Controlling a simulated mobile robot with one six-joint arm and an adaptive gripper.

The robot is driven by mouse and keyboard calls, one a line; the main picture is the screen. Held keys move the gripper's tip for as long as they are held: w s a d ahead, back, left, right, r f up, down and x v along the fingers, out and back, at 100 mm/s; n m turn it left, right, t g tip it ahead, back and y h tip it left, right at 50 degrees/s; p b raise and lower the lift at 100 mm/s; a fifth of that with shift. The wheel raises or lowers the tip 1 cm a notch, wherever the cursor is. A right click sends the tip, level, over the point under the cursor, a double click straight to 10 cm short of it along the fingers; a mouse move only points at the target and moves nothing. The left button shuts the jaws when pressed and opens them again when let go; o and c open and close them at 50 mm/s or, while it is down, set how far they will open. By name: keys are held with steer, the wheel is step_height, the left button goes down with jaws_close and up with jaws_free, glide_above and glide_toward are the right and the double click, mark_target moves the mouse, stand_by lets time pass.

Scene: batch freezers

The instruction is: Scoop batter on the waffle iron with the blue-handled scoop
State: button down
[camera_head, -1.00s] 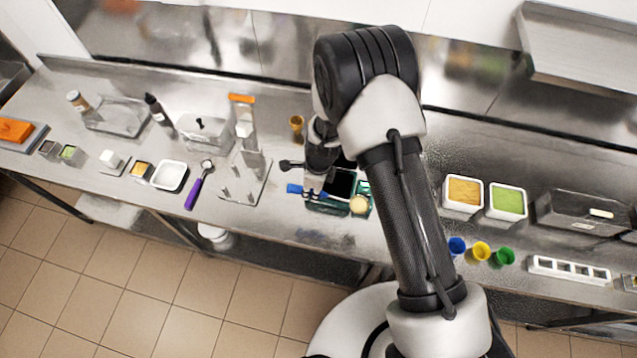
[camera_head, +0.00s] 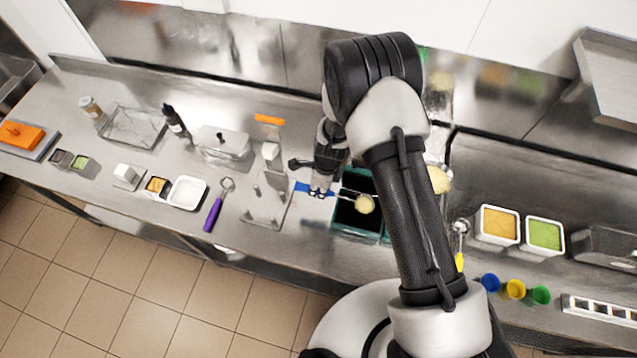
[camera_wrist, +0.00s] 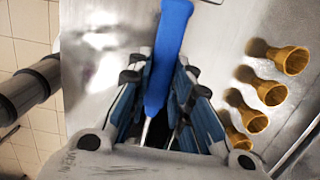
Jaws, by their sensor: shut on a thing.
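My gripper (camera_head: 322,184) is shut on the blue handle (camera_head: 302,187) of the scoop. The handle also stands between the fingers in the wrist view (camera_wrist: 168,60). The scoop's bowl, on a thin metal shaft, holds a rounded pale-yellow mass of batter (camera_head: 364,204). In the head view the bowl appears over a dark teal-rimmed container (camera_head: 345,233); its height above it is unclear. My arm hides part of the container. I cannot make out the waffle iron; a pale round thing (camera_head: 440,180) shows partly behind my arm.
A yellow-handled scoop (camera_head: 460,250) and tubs with orange (camera_head: 498,224) and green (camera_head: 545,234) contents are right of my arm. Blue, yellow and green cups stand near the front edge. Left are a metal stand (camera_head: 265,208) and purple-handled scoop (camera_head: 215,206). Wafer cones (camera_wrist: 290,60) show in the wrist view.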

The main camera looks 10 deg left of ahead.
steer(key=shift+w+b, duration=0.3)
steer(key=shift+b, duration=0.6)
steer(key=b, duration=0.3)
steer(key=shift+d+r+y, duration=0.15)
steer(key=shift+r+y, duration=0.15)
steer(key=shift+y, duration=0.1)
steer(key=shift+r+b, duration=0.1)
steer(key=shift+b, duration=0.9)
